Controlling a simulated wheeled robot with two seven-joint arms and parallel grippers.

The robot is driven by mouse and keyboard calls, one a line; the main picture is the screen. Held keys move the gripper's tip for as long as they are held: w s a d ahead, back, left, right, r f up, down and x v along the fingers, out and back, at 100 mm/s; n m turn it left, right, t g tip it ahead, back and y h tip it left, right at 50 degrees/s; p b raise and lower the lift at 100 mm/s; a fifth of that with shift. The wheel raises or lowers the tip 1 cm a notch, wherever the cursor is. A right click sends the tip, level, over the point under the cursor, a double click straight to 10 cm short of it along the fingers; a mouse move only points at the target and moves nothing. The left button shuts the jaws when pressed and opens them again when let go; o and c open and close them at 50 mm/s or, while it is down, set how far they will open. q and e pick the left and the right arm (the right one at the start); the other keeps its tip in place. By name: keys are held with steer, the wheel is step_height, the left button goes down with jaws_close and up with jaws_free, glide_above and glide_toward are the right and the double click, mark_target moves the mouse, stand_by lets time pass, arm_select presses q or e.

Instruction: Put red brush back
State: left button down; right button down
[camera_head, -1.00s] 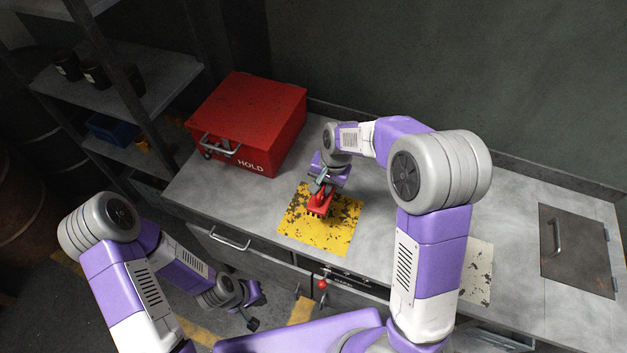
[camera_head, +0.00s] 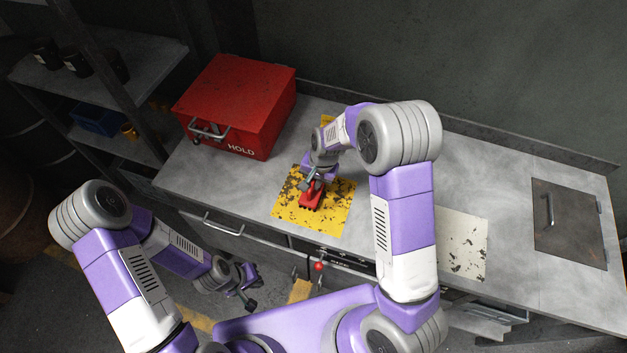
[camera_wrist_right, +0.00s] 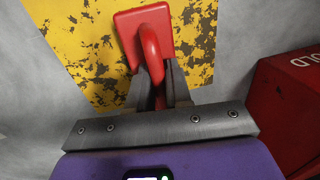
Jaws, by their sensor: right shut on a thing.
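The red brush (camera_head: 310,201) is over the worn yellow square (camera_head: 336,221) on the grey bench. Its red block and handle show in the right wrist view (camera_wrist_right: 152,42). My right gripper (camera_head: 313,183) is shut on the brush's handle (camera_wrist_right: 153,62). I cannot tell whether the brush touches the yellow square. My left gripper (camera_head: 249,293) hangs low in front of the bench, away from the brush. Its fingers are too small and dark to tell open from shut.
A red box (camera_head: 240,105) marked HOLD stands at the back left of the bench. A worn white square (camera_head: 461,244) lies to the right of my right arm. A metal hatch (camera_head: 570,225) is at the far right. A shelf (camera_head: 100,85) stands left. Bare bench lies between the white square and hatch.

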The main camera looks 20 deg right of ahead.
mark_target(321, 189)
steer(key=c, duration=1)
jaws_free()
steer(key=shift+s+f, duration=0.1)
steer(key=shift+f, duration=0.1)
steer(key=shift+c, duration=0.2)
steer(key=shift+r, duration=0.4)
step_height(321, 189, up, 12)
steer(key=s+d+p, duration=0.1)
steer(key=shift+d+f+p, duration=0.25)
steer(key=shift+d+p, duration=0.05)
steer(key=shift+d, duration=0.1)
